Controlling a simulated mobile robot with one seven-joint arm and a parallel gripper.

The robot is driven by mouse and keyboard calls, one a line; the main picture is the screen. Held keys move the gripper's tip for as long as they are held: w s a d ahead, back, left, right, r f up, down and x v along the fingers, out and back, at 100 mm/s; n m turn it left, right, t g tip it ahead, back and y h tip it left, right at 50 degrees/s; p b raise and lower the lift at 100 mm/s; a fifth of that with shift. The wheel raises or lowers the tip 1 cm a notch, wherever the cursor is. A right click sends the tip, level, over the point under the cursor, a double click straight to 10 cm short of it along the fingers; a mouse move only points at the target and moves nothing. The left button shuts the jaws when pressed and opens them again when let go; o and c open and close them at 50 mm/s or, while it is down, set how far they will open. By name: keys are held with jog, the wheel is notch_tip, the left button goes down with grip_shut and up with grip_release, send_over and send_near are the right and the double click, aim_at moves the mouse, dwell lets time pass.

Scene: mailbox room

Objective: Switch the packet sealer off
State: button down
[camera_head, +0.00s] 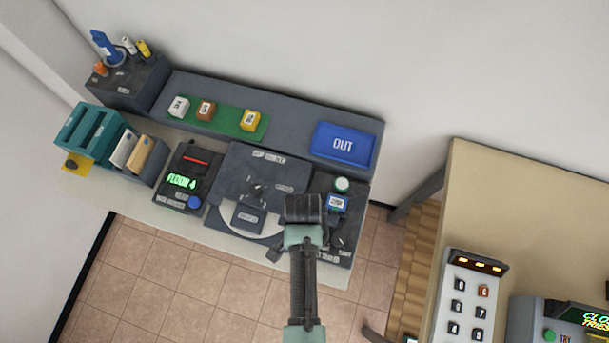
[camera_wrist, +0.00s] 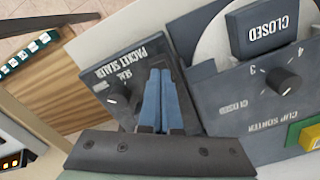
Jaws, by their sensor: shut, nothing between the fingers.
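The packet sealer (camera_wrist: 108,68) is a dark grey panel, its lettering upside down in the wrist view. It has a small black knob (camera_wrist: 118,92) with a pale mark, close to the word "SEAL". I cannot tell for sure which setting the knob points to. My gripper (camera_wrist: 160,74) is shut and empty, its blue fingers together over the sealer panel, to the right of the knob and apart from it in the picture. In the head view the sealer (camera_head: 343,238) is at the right end of the counter, partly hidden by my arm, and the fingers are not clear.
The clip sorter (camera_head: 262,170), with its own knob (camera_wrist: 287,87) and a "CLOSED" block (camera_wrist: 264,24), adjoins the sealer. A small screen (camera_head: 337,204) and a round pale button (camera_head: 342,184) sit behind. A blue OUT tray (camera_head: 343,145) stands on the back shelf.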

jog(key=shift+f+b, duration=0.65)
jog(key=shift+f, duration=0.3)
dwell(0.3)
jog(key=shift+r, duration=0.1)
notch_tip(320, 180, up, 7)
jog(key=p, duration=0.7)
dwell(0.6)
